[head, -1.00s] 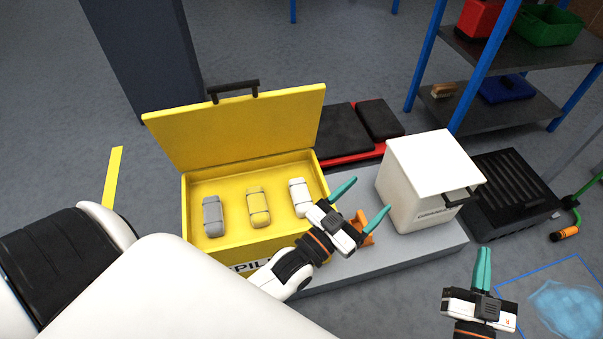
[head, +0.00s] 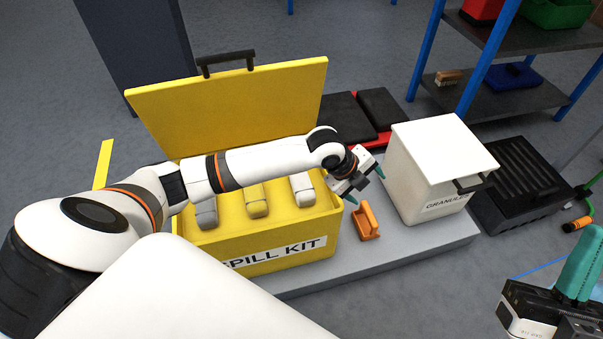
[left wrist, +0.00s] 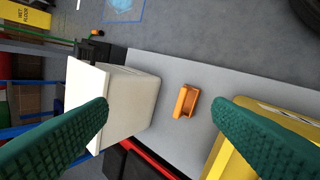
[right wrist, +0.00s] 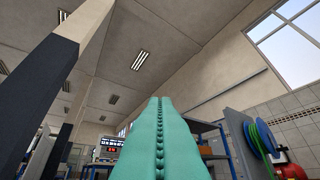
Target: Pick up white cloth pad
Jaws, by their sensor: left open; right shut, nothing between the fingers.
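The white cloth pad (head: 302,189) is a rolled pad at the right end of the open yellow spill kit box (head: 290,257). A yellow pad (head: 257,203) and a grey pad (head: 206,214) lie left of it, each partly behind my left arm. My left gripper (head: 366,183) is open and empty, right of the white pad, above the gap between the yellow box and the white granules box. In the left wrist view its green fingers (left wrist: 160,118) are wide apart. My right gripper (head: 578,265) is shut and empty at the lower right, and points up in its own wrist view (right wrist: 158,105).
An orange handled tool (head: 368,222) stands on the grey platform (head: 400,256) below my left gripper. The white granules box (head: 428,190) stands to the right. The yellow lid (head: 235,110) stands open behind the pads. A black crate (head: 520,185) is further right.

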